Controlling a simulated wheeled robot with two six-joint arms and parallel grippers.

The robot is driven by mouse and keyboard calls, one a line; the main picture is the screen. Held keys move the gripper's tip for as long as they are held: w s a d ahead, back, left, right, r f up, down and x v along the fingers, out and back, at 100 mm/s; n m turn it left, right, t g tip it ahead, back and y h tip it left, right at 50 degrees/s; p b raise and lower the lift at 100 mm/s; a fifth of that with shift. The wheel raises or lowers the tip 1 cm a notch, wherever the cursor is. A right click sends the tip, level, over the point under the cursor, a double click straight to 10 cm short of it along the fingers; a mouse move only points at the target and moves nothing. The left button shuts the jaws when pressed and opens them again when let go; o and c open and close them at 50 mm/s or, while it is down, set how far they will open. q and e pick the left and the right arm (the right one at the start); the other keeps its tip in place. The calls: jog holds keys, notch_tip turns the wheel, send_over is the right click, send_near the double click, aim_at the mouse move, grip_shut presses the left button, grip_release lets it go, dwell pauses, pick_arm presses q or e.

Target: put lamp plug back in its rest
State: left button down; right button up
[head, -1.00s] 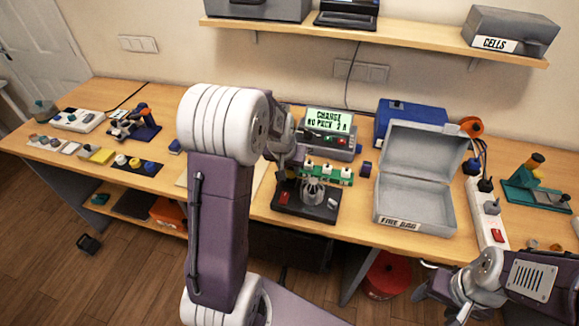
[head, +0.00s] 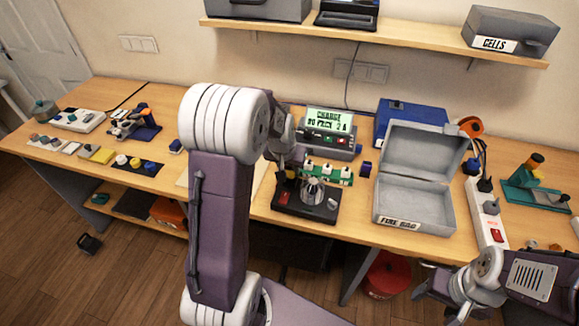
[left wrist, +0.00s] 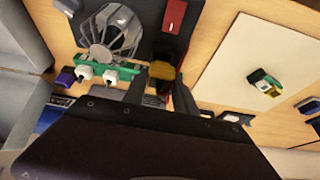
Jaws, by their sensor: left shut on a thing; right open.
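My left gripper (left wrist: 158,86) is shut on a small yellow-brown and dark piece (left wrist: 163,72), which may be the lamp plug; the fingers hide part of it. It is beside the end of a green strip (left wrist: 118,62) carrying white plugs (left wrist: 111,77). I cannot tell whether the held piece touches the strip. In the head view, the left gripper (head: 288,163) is over the left end of the green strip (head: 333,172), by the dark base (head: 300,207) with a wire-caged fan or lamp (head: 314,190). My right gripper (head: 440,290) is open, low at the right.
An open grey fire bag box (head: 415,205) stands right of the base. A charger with a lit screen (head: 328,122) is behind the strip. A white power strip (head: 490,215) is further right. A pale mat (left wrist: 262,70) holds a small green-and-yellow part (left wrist: 265,84).

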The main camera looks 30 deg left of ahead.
pick_arm(q)
jog(key=shift+f, duration=0.15)
dwell(0.5)
jog(key=shift+f+b, duration=0.3)
jog(key=shift+f, duration=0.05)
jog(key=shift+f+b, duration=0.75)
jog(key=shift+f, duration=0.15)
jog(key=c, duration=0.9)
grip_release()
jog(key=v, duration=0.9)
